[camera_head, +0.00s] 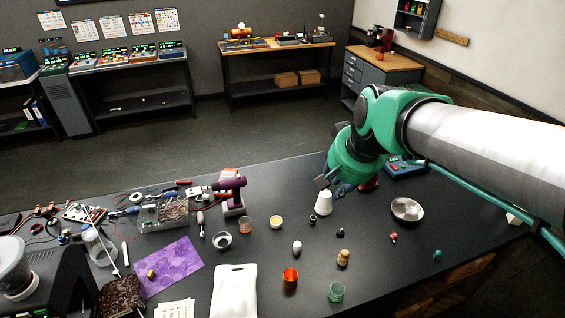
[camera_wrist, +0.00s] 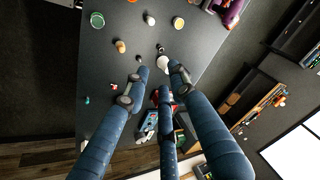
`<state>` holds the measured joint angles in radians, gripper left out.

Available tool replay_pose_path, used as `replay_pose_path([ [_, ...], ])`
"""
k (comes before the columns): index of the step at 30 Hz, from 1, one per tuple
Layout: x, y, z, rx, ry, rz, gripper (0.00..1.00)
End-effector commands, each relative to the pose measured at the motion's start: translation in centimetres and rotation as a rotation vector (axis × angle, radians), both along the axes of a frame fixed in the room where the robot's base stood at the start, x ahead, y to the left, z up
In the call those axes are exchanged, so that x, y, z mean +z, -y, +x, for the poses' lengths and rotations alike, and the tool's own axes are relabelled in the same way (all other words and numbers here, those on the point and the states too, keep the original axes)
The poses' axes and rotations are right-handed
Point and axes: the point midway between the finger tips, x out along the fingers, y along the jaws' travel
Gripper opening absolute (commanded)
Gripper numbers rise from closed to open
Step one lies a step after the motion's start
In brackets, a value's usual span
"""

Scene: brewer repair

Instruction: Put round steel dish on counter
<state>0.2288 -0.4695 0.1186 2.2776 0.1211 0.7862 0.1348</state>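A round steel dish (camera_head: 407,209) lies on the right part of the black counter (camera_head: 370,260) in the head view. A smaller steel-looking bowl (camera_head: 222,240) sits on the counter at the left. My gripper (camera_head: 332,186) hangs above the counter, left of the larger dish, near a white cone-shaped piece (camera_head: 323,203). In the wrist view my gripper's blue fingers (camera_wrist: 155,86) are spread apart with nothing held between them. I cannot make out the larger dish in the wrist view; the fingers cover part of the counter there.
An orange cup (camera_head: 290,277), a green glass (camera_head: 336,292), a wooden piece (camera_head: 343,257) and small parts stand on the counter. A purple drill (camera_head: 232,192) and tools crowd its left. A blue device (camera_head: 406,167) sits behind the dish. Bare counter surrounds the dish.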

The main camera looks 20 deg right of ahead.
Motion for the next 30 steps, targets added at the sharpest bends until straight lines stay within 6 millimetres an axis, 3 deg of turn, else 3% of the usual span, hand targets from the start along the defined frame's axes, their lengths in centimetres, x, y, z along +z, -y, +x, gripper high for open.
replay_pose_path([
  [1,0.5,-1.4,-1.5,0.046,0.009,-0.018,0.25],
  [6,1.2,-4.5,-6.1,0.189,0.024,-0.084,0.25],
  [15,1.0,-7.2,-11.9,0.361,0.045,-0.167,0.25],
  [20,0.9,-7.5,-12.8,0.387,0.048,-0.182,0.25],
  [30,0.9,-7.5,-12.9,0.389,0.048,-0.183,0.25],
])
